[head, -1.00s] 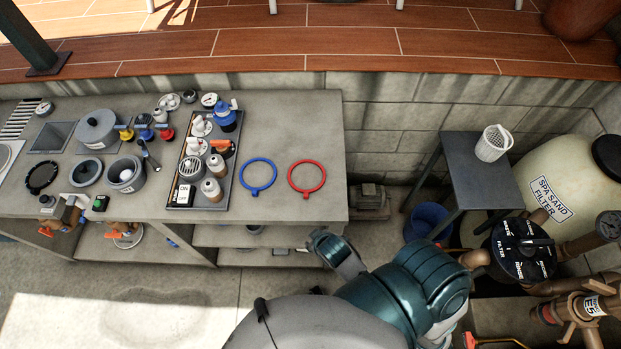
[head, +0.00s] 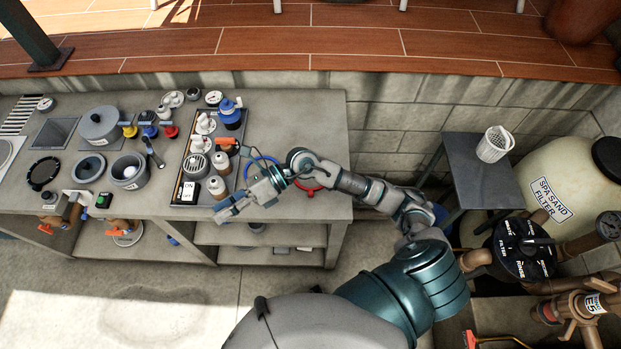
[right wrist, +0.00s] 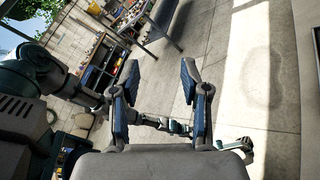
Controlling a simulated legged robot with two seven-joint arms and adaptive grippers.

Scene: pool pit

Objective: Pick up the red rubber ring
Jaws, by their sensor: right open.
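The red rubber ring (head: 309,188) lies on the grey bench, mostly hidden behind my right arm in the head view; only a bit of its red edge shows. My right gripper (head: 228,211) is over the front of the bench, left of the ring, its fingers toward the left. In the right wrist view its two blue-padded fingers (right wrist: 160,73) are apart with nothing between them. The ring cannot be made out in that view.
A blue ring (head: 262,158) lies beside the red one, partly covered by my arm. A dark tray (head: 177,199) with bottles and fittings stands left of my gripper. Pots and valves crowd the bench's left side. A small side table (head: 482,187) and a sand filter stand right.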

